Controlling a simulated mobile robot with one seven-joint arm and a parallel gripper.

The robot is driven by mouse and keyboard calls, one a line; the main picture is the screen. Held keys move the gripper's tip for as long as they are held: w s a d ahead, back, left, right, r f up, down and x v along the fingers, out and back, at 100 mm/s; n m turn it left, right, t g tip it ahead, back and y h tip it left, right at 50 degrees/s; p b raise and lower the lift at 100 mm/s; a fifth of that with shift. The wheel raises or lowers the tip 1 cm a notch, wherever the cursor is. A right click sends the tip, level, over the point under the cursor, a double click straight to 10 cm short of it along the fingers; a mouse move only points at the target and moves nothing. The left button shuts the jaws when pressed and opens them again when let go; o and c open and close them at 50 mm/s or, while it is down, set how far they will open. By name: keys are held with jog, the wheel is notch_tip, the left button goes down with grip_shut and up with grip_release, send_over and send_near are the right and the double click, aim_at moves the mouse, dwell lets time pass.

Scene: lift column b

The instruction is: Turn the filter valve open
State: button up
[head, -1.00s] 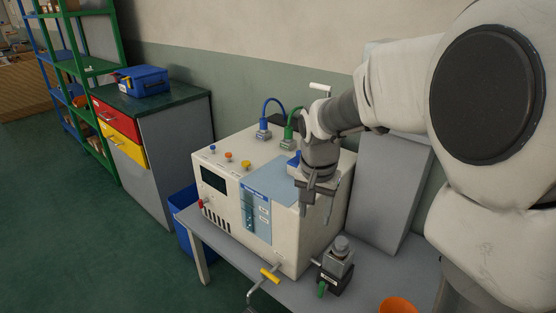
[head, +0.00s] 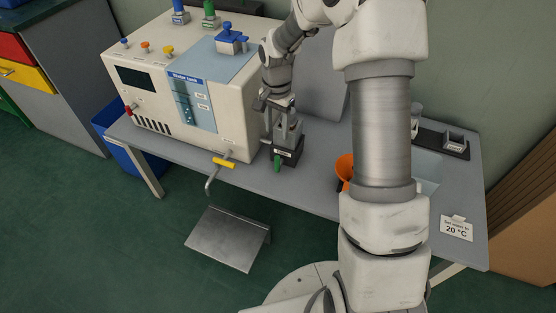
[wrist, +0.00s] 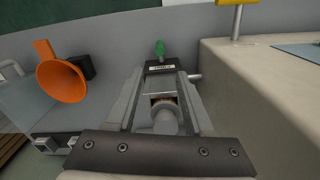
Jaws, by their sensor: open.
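A small dark block with a grey metal top (head: 288,145) and a green handle (head: 278,164) stands on the bench, right of the cream machine. Its label is too small to read, so I cannot tell if it is the filter valve. In the wrist view the block's label (wrist: 161,68) and green handle (wrist: 160,47) show beyond my fingers. My gripper (head: 281,122) points down at the block, open, with its fingers on either side of the metal top in the wrist view (wrist: 161,88). Contact is unclear. A yellow-handled spout (head: 224,162) sticks out of the machine's front.
The cream machine (head: 227,136) stands close left of my gripper. An orange funnel (wrist: 62,80) is on the other side. A sign (head: 456,228) lies on the bench (head: 310,190) at the right. A metal step (head: 228,240) is on the floor in front.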

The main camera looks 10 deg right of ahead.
aim_at(277, 156)
notch_tip(277, 156, down, 13)
jog(key=b, duration=0.3)
jog(key=shift+f+b, duration=0.15)
jog(key=shift+b, duration=0.25)
grip_shut()
